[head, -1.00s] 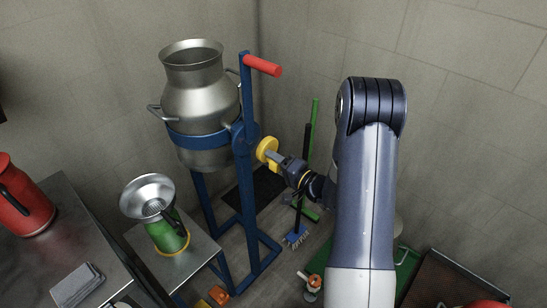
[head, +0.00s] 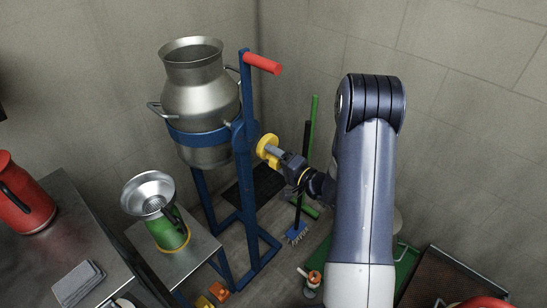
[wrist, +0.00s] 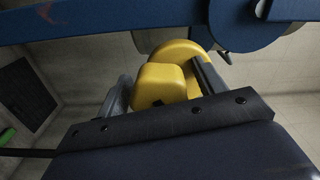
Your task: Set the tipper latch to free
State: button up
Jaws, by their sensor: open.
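The tipper is a steel milk can (head: 200,95) held upright in a blue band on a blue stand (head: 247,170) with a red handle (head: 262,64). The yellow latch knob (head: 267,143) sits on the right side of the stand's upright. It also shows in the wrist view (wrist: 165,82) as a yellow block in front of a rounded yellow disc. My gripper (head: 274,152) is at the knob, jaws open, one finger on each side of the yellow block in the wrist view. I cannot tell whether the fingers touch it. Any latch marking is not readable.
A funnel (head: 149,190) on a green jug (head: 168,234) stands on a low table, left of the stand. A blue-headed brush (head: 298,232) and green pole (head: 313,125) lean behind my gripper.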

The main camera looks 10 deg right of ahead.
jog(key=v, duration=1.1)
jog(key=shift+b, duration=0.35)
jog(key=shift+w+a, duration=0.1)
jog(key=x, duration=1)
jog(key=shift+w+a+p, duration=0.25)
jog(key=shift+w+p, duration=0.05)
